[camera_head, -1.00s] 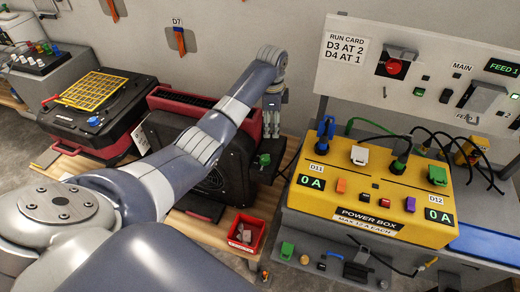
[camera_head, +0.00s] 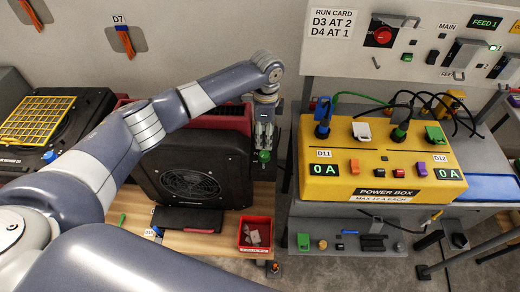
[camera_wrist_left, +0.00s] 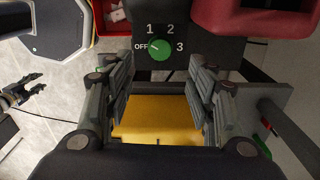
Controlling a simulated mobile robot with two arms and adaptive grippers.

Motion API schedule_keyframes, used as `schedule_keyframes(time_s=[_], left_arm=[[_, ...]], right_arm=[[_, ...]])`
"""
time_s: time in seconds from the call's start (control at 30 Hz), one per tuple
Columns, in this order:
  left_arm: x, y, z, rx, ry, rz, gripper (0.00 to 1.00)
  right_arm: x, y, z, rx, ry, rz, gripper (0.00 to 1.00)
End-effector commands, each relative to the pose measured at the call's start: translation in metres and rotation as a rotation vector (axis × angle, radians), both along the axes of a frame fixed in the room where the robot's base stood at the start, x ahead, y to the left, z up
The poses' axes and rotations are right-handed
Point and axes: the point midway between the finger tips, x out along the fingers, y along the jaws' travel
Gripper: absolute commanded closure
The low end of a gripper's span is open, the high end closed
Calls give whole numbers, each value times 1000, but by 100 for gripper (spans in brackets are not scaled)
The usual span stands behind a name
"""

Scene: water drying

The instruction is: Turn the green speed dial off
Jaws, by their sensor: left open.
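The green speed dial (camera_wrist_left: 160,48) is round, with OFF, 1, 2 and 3 printed around it on a dark panel. A small pale mark on it seems to point toward OFF. In the head view the dial (camera_head: 264,156) sits at the right side of the black fan unit (camera_head: 190,172). My left gripper (camera_head: 264,143) hangs just above it, fingers pointing down. In the left wrist view my left gripper (camera_wrist_left: 160,82) is open, and the dial shows in the gap beyond its fingertips. Contact cannot be told. A dark gripper, seemingly my right gripper (camera_wrist_left: 22,92), shows at the left edge.
The yellow power box (camera_head: 345,188) stands close to the right on a grey bench, with cables and plugs. A red tray (camera_head: 246,248) lies at the wooden table's front. A yellow-grilled unit (camera_head: 40,120) is at the left.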

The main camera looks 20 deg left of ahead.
Motion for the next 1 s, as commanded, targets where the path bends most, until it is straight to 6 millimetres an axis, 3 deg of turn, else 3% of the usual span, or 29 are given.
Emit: schedule_keyframes(time_s=[0.23,0.5,0.67,0.93,1.0], left_arm=[[-2,1,-47,2,6,2,49],[0,0,-84,1,2,2,49],[0,1,-92,1,0,1,49],[0,1,-94,1,0,1,49],[0,1,-94,1,0,1,63]], right_arm=[[0,-15,12,-18,0,-2,60],[0,1,16,1,1,-3,60],[-1,10,16,11,1,0,60],[-1,4,16,4,2,2,60],[-1,2,16,3,2,2,60]])
